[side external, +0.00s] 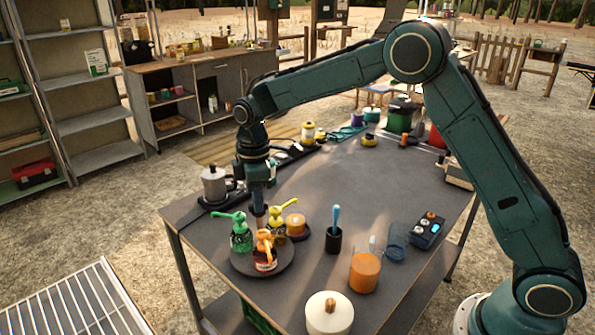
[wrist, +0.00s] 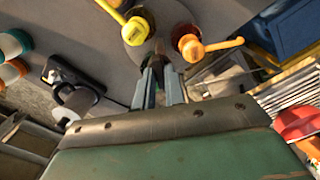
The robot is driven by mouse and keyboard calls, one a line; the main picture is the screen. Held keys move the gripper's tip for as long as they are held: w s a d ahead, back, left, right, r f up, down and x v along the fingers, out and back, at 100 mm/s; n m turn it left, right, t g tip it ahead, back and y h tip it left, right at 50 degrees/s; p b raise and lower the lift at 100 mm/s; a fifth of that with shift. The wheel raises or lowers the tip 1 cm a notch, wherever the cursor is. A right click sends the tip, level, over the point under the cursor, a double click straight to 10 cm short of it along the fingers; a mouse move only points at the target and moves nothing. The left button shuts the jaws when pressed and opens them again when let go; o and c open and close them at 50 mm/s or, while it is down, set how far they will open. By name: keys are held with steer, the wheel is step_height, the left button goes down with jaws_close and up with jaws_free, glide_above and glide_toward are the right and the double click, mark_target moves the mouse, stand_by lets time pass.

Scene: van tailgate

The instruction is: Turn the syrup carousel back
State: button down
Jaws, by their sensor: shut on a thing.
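The syrup carousel (side external: 287,268) is a dark round turntable at the table's front left. It carries a green pump bottle (side external: 240,237) on the left, a yellow pump bottle (side external: 277,222) behind on the right, and an orange pump bottle (side external: 264,255) at the front. My gripper (side external: 258,217) points straight down over the carousel's middle, among the bottles. In the wrist view, my gripper (wrist: 160,72) is shut on a brownish centre post (wrist: 159,47). The yellow pump (wrist: 136,27) and orange pump (wrist: 190,46) show there beyond the fingers. The post's base is mostly hidden in the side view.
An orange jar (side external: 296,222) stands close behind the carousel at right. A black cup with a blue-handled tool (side external: 334,238), a glass of orange liquid (side external: 365,271) and a white lidded canister (side external: 329,317) stand further right. A metal pot (side external: 214,184) is behind left. The table's centre back is clear.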

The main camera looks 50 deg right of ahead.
steer(key=m, duration=1.1)
steer(key=shift+m, duration=0.4)
stand_by(0.3)
steer(key=c, duration=1.5)
jaws_free()
steer(key=shift+o, duration=0.2)
steer(key=shift+r, duration=0.15)
